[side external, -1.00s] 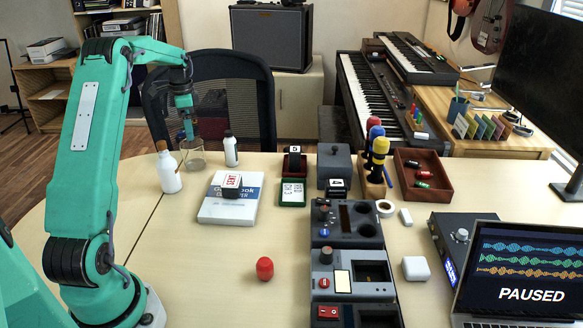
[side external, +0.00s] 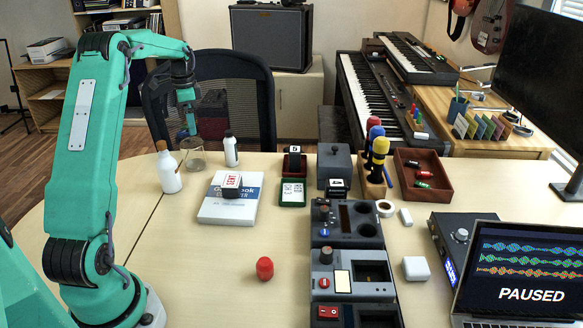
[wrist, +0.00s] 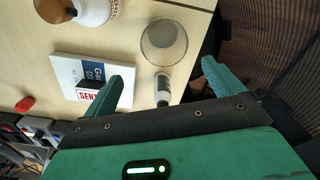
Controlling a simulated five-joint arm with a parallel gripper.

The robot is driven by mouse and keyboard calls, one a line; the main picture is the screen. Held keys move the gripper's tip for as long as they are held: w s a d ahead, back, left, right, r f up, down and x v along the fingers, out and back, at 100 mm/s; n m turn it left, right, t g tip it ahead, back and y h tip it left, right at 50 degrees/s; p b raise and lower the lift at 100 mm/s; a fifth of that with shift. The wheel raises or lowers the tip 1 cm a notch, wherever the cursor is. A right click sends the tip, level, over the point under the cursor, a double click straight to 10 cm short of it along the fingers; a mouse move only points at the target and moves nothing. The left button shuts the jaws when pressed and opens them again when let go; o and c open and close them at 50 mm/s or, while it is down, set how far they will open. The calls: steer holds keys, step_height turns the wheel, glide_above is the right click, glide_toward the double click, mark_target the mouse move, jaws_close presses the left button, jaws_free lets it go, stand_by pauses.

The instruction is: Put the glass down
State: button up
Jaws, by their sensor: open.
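The clear glass (side external: 195,160) stands upright on the table at its far left edge, between two white bottles. In the wrist view the glass (wrist: 164,45) lies beyond the gap between my fingertips, its round rim facing the camera. My gripper (side external: 188,134) is above the glass in the side view, with its fingers apart. In the wrist view my gripper (wrist: 167,68) is open, and nothing is held between the fingers.
A cork-topped white bottle (side external: 168,170) stands close left of the glass. A dark-capped bottle (side external: 230,150) stands close right. A white book (side external: 215,210) with a small SENT box (side external: 233,184) lies nearer. A chair (side external: 240,95) is behind the table edge.

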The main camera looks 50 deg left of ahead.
steer(key=s+d+r+n+t, duration=0.1)
steer(key=d+r, duration=0.3)
steer(key=d, duration=0.4)
steer(key=s+d+r+t+y, duration=0.1)
steer(key=d+r, duration=0.3)
steer(key=d, duration=0.3)
steer(key=d+r+n, duration=0.1)
steer(key=d+r, duration=0.3)
steer(key=d, duration=0.4)
steer(key=s+d+f+n+t+h, duration=0.1)
steer(key=s+d+f+n+t, duration=0.1)
steer(key=s+d, duration=1.3)
steer(key=shift+s+d+f+t, duration=0.35)
steer(key=shift+d+t, duration=0.35)
steer(key=shift+d, duration=0.15)
